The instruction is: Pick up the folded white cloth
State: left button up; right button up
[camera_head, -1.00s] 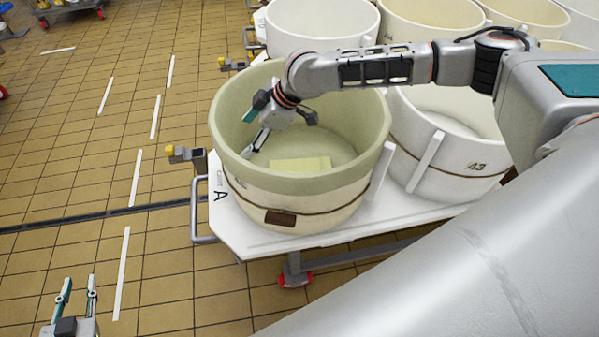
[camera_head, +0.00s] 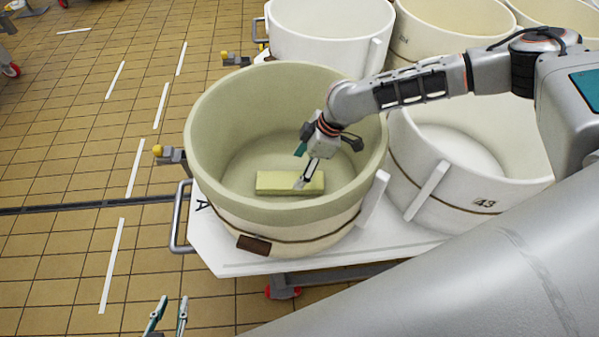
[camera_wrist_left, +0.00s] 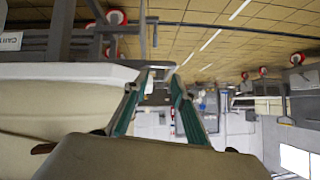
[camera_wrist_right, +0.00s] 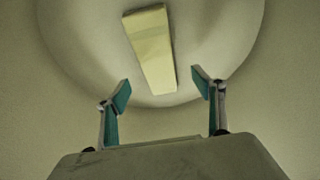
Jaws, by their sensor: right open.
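The folded cloth (camera_head: 275,183) looks pale yellow and lies flat on the floor of a round cream vat (camera_head: 215,120). It also shows in the right wrist view (camera_wrist_right: 150,48), beyond the fingertips. My right gripper (camera_head: 302,168) reaches down inside the vat. It is open and empty, and one finger overlaps the cloth's right part in the head view. In the right wrist view (camera_wrist_right: 162,91) the cloth appears apart from both fingers. My left gripper (camera_head: 171,303) is open and empty, low outside the vat at the picture's bottom edge. It also shows in the left wrist view (camera_wrist_left: 155,80).
The vat's high wall surrounds the cloth. It stands on a white cart (camera_head: 235,260) with a metal handle (camera_head: 180,215). A white vat marked 43 (camera_head: 460,185) stands close on the right, with more vats behind. The tiled floor (camera_head: 60,250) at left is clear.

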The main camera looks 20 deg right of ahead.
aim_at(290, 180)
jog(key=shift+w+d, duration=0.2)
jog(key=shift+d, duration=0.15)
jog(key=b+x, duration=0.2)
jog(key=x, duration=0.6)
jog(key=shift+s, duration=0.1)
jog(key=shift+r, duration=0.2)
jog(key=c, duration=1.4)
